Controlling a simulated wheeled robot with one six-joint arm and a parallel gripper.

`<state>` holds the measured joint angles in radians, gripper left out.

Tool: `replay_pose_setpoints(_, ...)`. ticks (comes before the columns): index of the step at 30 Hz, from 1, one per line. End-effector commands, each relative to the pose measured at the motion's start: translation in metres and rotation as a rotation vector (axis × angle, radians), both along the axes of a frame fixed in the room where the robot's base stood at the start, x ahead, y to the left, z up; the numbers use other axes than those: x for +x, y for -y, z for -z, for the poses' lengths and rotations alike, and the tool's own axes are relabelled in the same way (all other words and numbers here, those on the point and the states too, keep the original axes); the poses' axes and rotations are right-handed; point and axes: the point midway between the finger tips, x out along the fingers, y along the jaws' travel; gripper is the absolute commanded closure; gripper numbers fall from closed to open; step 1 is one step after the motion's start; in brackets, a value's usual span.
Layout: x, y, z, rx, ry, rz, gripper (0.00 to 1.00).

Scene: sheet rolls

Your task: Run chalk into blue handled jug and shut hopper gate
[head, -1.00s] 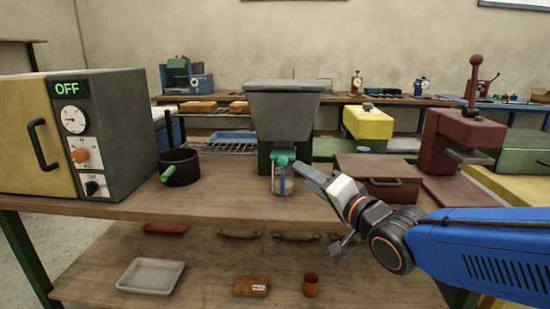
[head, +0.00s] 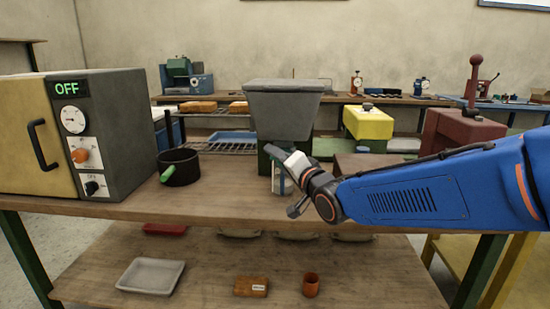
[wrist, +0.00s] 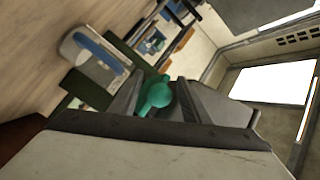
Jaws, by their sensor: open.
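The grey hopper (head: 283,112) stands on its dark green stand on the bench in the head view. Its teal gate handle (wrist: 157,95) shows in the wrist view, between the fingers of my open gripper (wrist: 155,100); I cannot tell whether they touch it. In the head view my gripper (head: 272,153) is in front of the hopper's outlet and hides the handle. The jug (head: 277,183) stands below the outlet, partly hidden by my gripper. In the wrist view the jug (wrist: 74,50) is pale with a blue handle (wrist: 98,49). I cannot make out chalk in it.
A dark pot (head: 180,165) with a green handle stands left of the hopper, beside the oven (head: 75,135) reading OFF. A brown box (head: 350,163) and a maroon press (head: 455,130) stand to the right. Bare bench lies in front of the pot.

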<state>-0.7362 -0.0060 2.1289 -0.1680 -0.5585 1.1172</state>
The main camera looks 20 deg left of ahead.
Motion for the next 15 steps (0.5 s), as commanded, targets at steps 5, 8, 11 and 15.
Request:
replay_pose_setpoints(5,0.009,-0.0099,0.0001,0.0,0.0,0.0,0.57)
replay_pose_setpoints(8,0.0109,-0.0118,0.0004,0.0,0.0,0.0,0.57)
replay_pose_setpoints(11,0.0114,-0.0124,0.0005,0.0,0.0,0.0,0.57)
replay_pose_setpoints(15,0.0113,-0.0122,0.0004,0.0,0.0,0.0,0.57)
